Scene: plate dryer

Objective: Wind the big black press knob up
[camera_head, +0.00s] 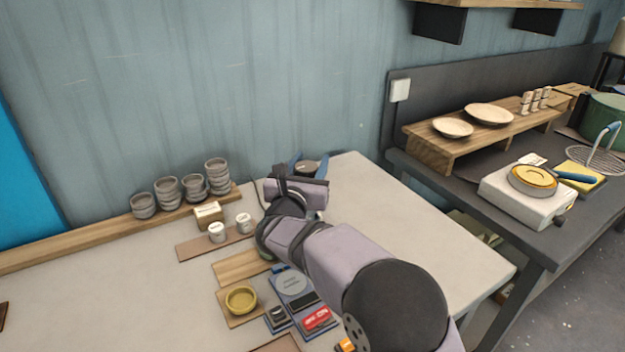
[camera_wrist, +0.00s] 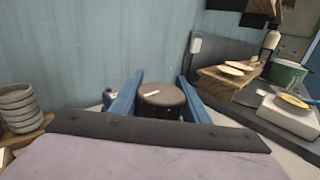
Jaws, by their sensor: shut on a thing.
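The big black press knob (camera_wrist: 162,97) is a dark, round-topped cylinder with a small pale mark on its top. It stands between the two blue fingers of my gripper (camera_wrist: 159,77) in the wrist view. My gripper is shut on the knob, with one finger along each side. In the head view the knob (camera_head: 308,168) shows small beyond my wrist, near the back of the pale table, with my gripper (camera_head: 309,160) around it. My arm hides most of the press below the knob.
Stacked grey bowls (camera_head: 167,190) stand on a wooden shelf at the back left. White cups (camera_head: 217,232), a yellow bowl (camera_head: 240,299) and a blue scale (camera_head: 292,284) are on the table (camera_head: 430,255). A dark bench with a wooden riser (camera_head: 430,148) is at the right. The table's right part is clear.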

